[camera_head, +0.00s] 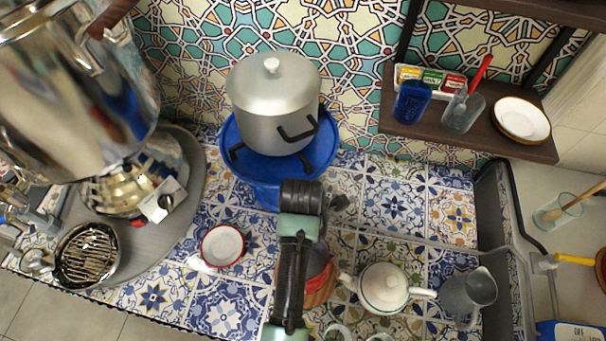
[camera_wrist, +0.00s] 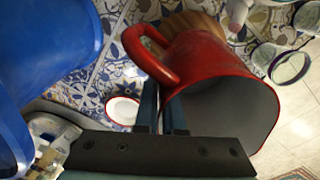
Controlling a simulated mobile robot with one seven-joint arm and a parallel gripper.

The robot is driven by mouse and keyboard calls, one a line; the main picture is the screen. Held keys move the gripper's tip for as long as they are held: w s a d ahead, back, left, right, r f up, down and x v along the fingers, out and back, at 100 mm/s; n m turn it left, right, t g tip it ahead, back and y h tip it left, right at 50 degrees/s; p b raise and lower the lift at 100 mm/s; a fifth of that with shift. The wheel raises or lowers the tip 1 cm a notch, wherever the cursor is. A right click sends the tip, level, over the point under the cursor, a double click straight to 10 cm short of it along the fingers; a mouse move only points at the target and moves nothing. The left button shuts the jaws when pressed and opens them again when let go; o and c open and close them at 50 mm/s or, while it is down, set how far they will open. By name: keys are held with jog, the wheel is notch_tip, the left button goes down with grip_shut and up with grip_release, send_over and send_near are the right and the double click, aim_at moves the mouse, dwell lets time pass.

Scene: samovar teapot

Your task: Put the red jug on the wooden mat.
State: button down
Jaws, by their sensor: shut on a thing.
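The red jug (camera_wrist: 205,62) fills the middle of the wrist view, with its grey inside facing the camera and its handle at upper left. My gripper (camera_wrist: 163,95) is shut on the jug near the handle side. The round wooden mat (camera_wrist: 190,24) shows beyond the jug's base, partly hidden by it. I cannot tell whether the jug's base touches the mat.
A white teapot (camera_head: 384,288) stands close right of the jug, with a grey pitcher (camera_head: 467,292) beyond. A white red-rimmed bowl (camera_head: 222,246) sits at left. A blue tub (camera_head: 268,168) bearing a grey pot (camera_head: 272,100) stands behind. Glasses (camera_head: 338,332) stand at the front.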

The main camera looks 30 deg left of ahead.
jog(key=shift+f, duration=2.45)
jog(key=shift+f, duration=0.2)
jog(key=c, duration=1)
grip_release()
jog(key=r, duration=1.2)
jog(key=shift+s+d+r, duration=0.2)
jog(key=shift+d, duration=0.2)
